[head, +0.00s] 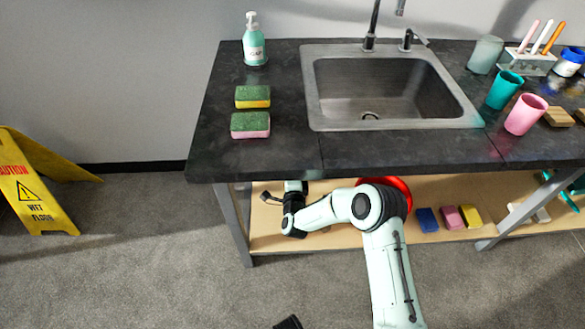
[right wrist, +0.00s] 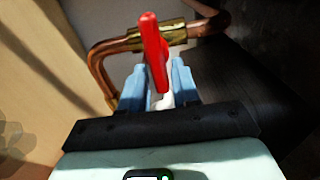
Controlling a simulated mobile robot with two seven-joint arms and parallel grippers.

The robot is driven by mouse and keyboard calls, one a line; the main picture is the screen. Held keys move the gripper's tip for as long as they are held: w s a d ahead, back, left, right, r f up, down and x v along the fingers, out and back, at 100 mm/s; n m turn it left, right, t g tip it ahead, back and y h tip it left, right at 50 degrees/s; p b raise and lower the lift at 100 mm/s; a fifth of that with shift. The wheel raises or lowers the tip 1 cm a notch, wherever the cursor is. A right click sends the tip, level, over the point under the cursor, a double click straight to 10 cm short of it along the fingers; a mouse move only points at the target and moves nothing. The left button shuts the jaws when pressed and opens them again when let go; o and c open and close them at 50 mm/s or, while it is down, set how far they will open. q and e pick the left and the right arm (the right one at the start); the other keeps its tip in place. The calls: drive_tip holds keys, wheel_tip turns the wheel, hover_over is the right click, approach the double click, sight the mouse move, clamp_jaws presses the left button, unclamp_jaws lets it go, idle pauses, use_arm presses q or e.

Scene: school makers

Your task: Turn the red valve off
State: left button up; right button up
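The red valve handle (right wrist: 153,50) stands up in the right wrist view, on a brass fitting (right wrist: 158,37) in a copper pipe (right wrist: 103,65). My right gripper (right wrist: 160,82) has its two pale blue fingers apart, one on each side of the handle's lower end. Whether either finger touches it is unclear. A small white part shows between the fingers. In the head view my right arm reaches under the counter, and the counter hides its gripper and the valve. A dark piece at the bottom edge may belong to my left arm; no left fingers can be made out.
The dark counter (head: 290,155) with a sink (head: 385,88) overhangs my right arm. A wooden shelf (head: 335,240) below holds several coloured blocks, and a red round object (head: 399,186) shows behind my arm. A yellow floor sign (head: 32,190) stands left on open carpet.

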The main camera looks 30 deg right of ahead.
drive_tip(key=shift+s, duration=0.1)
use_arm(q)
drive_tip(key=w+r+t+p, duration=0.2)
drive_tip(key=w+r+p, duration=0.1)
drive_tip(key=w, duration=0.4)
drive_tip(key=shift+d+r+m+t, duration=0.3)
drive_tip(key=shift+d+r, duration=0.1)
drive_tip(key=shift+r, duration=0.15)
use_arm(e)
drive_tip(key=v, duration=1.3)
drive_tip(key=shift+a, duration=0.15)
use_arm(q)
drive_tip(key=shift+s+p, duration=0.1)
drive_tip(key=shift+p, duration=0.2)
